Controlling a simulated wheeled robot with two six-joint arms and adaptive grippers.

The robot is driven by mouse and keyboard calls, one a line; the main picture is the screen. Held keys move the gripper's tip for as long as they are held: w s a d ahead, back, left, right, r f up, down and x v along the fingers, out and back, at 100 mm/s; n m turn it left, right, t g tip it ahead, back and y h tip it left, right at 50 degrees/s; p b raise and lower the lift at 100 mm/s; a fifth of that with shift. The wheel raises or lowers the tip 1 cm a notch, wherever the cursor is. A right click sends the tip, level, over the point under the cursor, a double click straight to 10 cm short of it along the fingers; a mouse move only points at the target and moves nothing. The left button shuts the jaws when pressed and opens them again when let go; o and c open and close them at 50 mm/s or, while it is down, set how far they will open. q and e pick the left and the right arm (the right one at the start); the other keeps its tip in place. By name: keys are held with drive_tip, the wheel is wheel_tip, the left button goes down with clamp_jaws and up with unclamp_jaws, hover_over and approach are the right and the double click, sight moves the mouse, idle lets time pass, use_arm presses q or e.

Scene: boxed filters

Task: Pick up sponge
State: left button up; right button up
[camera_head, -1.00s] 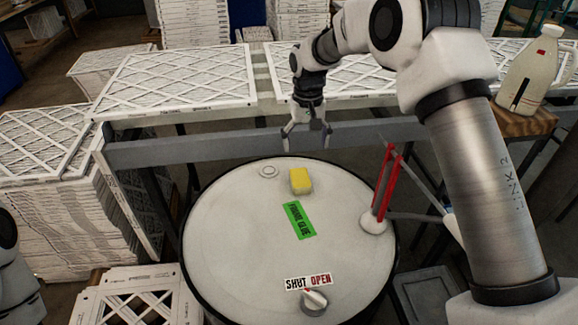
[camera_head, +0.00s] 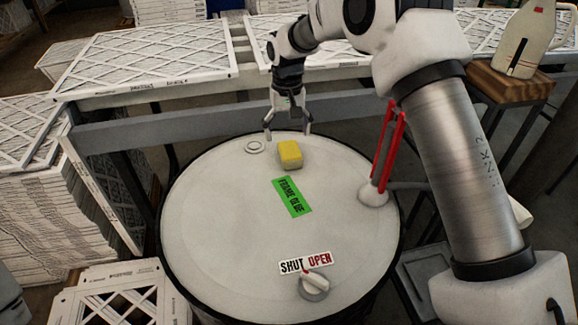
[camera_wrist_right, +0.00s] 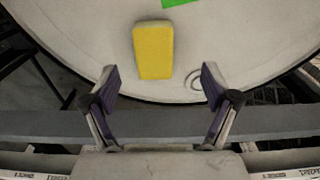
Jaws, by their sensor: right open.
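A yellow sponge (camera_head: 290,153) with a paler side lies on the white drum lid (camera_head: 225,215), near its far edge. In the right wrist view the sponge (camera_wrist_right: 154,51) lies ahead of the fingertips, nearer the left finger. My right gripper (camera_head: 288,136) is open and empty, just behind the sponge over the drum's far rim. In the right wrist view its two fingers (camera_wrist_right: 160,80) are spread wide with nothing between them. I see no contact with the sponge. My left gripper is not in view.
The lid also carries a green label (camera_head: 291,197), a shut/open knob (camera_head: 314,284), a small ring (camera_head: 255,146) and an upright red part (camera_head: 383,150) at right. A grey rail (camera_head: 190,126) and stacked filters (camera_head: 145,60) stand behind. A jug (camera_head: 521,40) sits on a wooden stool.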

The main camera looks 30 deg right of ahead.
sight(291, 152)
drive_tip(key=shift+s+f, duration=0.2)
drive_tip(key=shift+f, duration=0.75)
drive_tip(key=f, duration=0.2)
drive_tip(key=f+p, duration=0.1)
drive_tip(key=f, duration=0.1)
drive_tip(key=d+f, duration=0.1)
drive_tip(key=f, duration=0.1)
drive_tip(key=shift+w+f+p, duration=0.15)
drive_tip(key=shift+w+p, duration=0.05)
drive_tip(key=shift+p, duration=0.1)
drive_tip(key=c, duration=1.1)
drive_tip(key=shift+r, duration=0.7)
wheel_tip(291, 152, up, 2)
drive_tip(key=shift+r+b, duration=0.2)
drive_tip(key=shift+b, duration=0.35)
drive_tip(key=s+b, duration=0.1)
drive_tip(key=s, duration=0.4)
drive_tip(key=s+r, duration=0.1)
drive_tip(key=s, duration=0.4)
drive_tip(key=s+a+b, duration=0.1)
drive_tip(key=s, duration=0.5)
drive_tip(key=shift+r+b, duration=0.15)
drive_tip(key=shift+b, duration=0.15)
